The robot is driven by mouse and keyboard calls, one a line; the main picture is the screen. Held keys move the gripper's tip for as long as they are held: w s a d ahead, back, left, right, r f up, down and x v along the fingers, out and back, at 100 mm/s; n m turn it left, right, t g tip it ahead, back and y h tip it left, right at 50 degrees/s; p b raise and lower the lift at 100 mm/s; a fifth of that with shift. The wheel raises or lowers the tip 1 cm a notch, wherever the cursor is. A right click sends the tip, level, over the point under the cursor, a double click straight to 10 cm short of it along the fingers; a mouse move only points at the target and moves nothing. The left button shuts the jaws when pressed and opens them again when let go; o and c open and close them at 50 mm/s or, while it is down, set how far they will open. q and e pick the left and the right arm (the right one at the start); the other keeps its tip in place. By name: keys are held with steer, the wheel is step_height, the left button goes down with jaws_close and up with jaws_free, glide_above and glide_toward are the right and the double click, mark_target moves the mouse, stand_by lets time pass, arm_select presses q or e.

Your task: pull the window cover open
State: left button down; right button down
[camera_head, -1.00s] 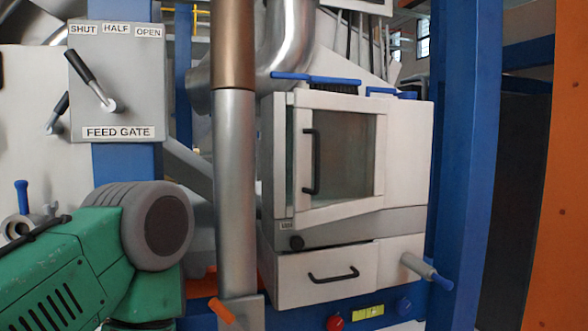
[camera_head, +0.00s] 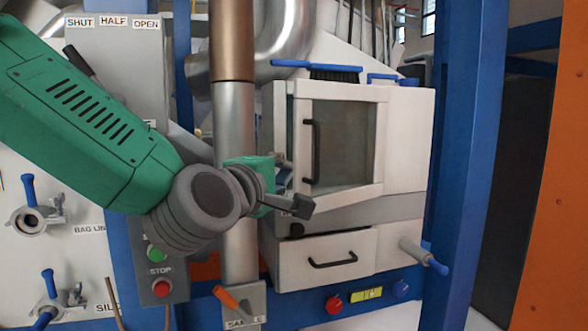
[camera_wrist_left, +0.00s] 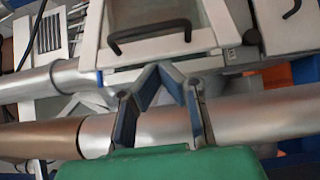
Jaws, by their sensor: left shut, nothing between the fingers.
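The window cover (camera_head: 340,197) is a white frame around a glass pane on the front of a white box. Its black upright bar handle (camera_head: 315,152) is on the cover's left side. My left gripper (camera_head: 300,208) is shut and empty, near the cover's lower left corner, below and left of the handle. In the left wrist view, the fingers (camera_wrist_left: 160,76) show in front of the silver pipe, the handle (camera_wrist_left: 150,36) lies beyond them, apart, and the cover (camera_wrist_left: 200,42) is partly cut off by the top edge. My right gripper is out of view.
A vertical pipe (camera_head: 234,125) stands left of the box, close to my left wrist. A drawer (camera_head: 325,258) with a black handle is below the window. A blue post (camera_head: 468,150) stands on the right. A control panel (camera_head: 160,265) is at lower left.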

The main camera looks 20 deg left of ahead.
mark_target(304, 163)
arm_select(q)
steer(key=w, duration=0.2)
steer(key=w+d+p, duration=0.1)
steer(key=w, duration=0.5)
steer(key=shift+w+d+f, duration=0.1)
steer(key=shift+w+d, duration=0.05)
steer(key=shift+w, duration=0.1)
steer(key=shift+w+f, duration=0.1)
steer(key=shift+w, duration=0.5)
steer(key=shift+d, duration=0.15)
